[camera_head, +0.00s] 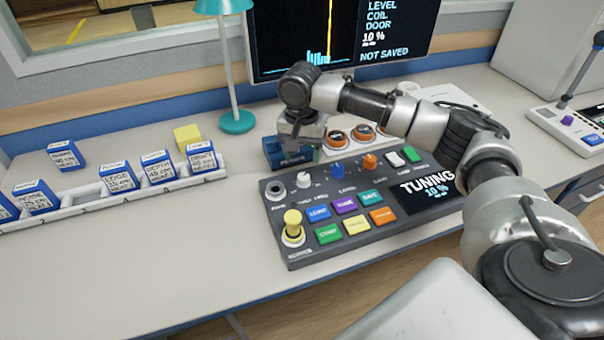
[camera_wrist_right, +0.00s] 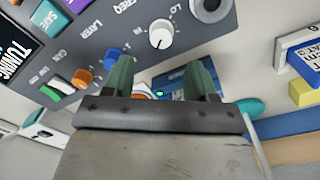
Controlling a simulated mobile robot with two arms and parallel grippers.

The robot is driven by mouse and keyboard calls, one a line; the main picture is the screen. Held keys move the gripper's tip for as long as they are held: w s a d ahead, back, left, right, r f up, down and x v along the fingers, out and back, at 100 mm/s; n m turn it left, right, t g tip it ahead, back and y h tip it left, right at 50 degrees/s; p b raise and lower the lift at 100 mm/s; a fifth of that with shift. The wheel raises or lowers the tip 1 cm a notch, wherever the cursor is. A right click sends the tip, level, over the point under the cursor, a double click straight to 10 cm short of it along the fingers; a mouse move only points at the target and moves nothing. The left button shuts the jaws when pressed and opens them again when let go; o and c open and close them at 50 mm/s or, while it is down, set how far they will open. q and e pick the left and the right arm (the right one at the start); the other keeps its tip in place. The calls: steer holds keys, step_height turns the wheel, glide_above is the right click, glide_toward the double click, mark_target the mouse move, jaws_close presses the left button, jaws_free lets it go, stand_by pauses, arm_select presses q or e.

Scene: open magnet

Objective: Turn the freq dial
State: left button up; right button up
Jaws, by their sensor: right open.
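The freq dial is a white round knob (camera_head: 304,180) at the upper left of the dark control console (camera_head: 335,250). In the right wrist view the white dial (camera_wrist_right: 161,36) has a dark pointer mark, with FREQ and LO lettering close by. My right gripper (camera_wrist_right: 163,72) is open and empty there, its two green fingers apart, with the dial beyond the gap between the tips. In the head view my right gripper (camera_head: 299,140) is behind and above the dial, clear of it. The console display (camera_head: 425,192) reads TUNING 10 %. My left gripper is not in view.
The console also carries a blue knob (camera_head: 337,170), an orange knob (camera_head: 370,161), a yellow stick (camera_head: 293,225) and several coloured buttons. A blue box (camera_head: 274,152) stands behind it. The monitor (camera_head: 340,35) shows 10 % and NOT SAVED. Labelled blocks sit on a rail (camera_head: 110,202) at left.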

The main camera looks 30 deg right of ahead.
mark_target(302, 176)
step_height(302, 176, down, 4)
steer(key=shift+r, duration=0.1)
step_height(302, 176, down, 3)
steer(key=shift+f, duration=0.3)
steer(key=shift+c, duration=0.7)
steer(key=c, duration=0.8)
steer(key=shift+r, duration=0.1)
steer(key=n+p, duration=0.5)
steer(key=p, duration=0.8)
steer(key=shift+r, duration=0.15)
steer(key=n+p, duration=0.2)
steer(key=shift+a+n, duration=0.1)
steer(key=shift+n, duration=0.2)
steer(key=n+p, duration=0.1)
steer(key=n, duration=0.2)
steer(key=shift+n+p, duration=0.35)
steer(key=shift+n, duration=0.05)
steer(key=n, duration=0.2)
steer(key=n+p, duration=0.1)
steer(key=n, duration=0.2)
steer(key=shift+a+f, duration=0.1)
steer(key=shift+f, duration=0.1)
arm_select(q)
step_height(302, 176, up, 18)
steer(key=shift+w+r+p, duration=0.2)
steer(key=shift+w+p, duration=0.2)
arm_select(e)
steer(key=n, duration=0.5)
steer(key=shift+t, duration=0.3)
steer(key=shift+n, duration=0.3)
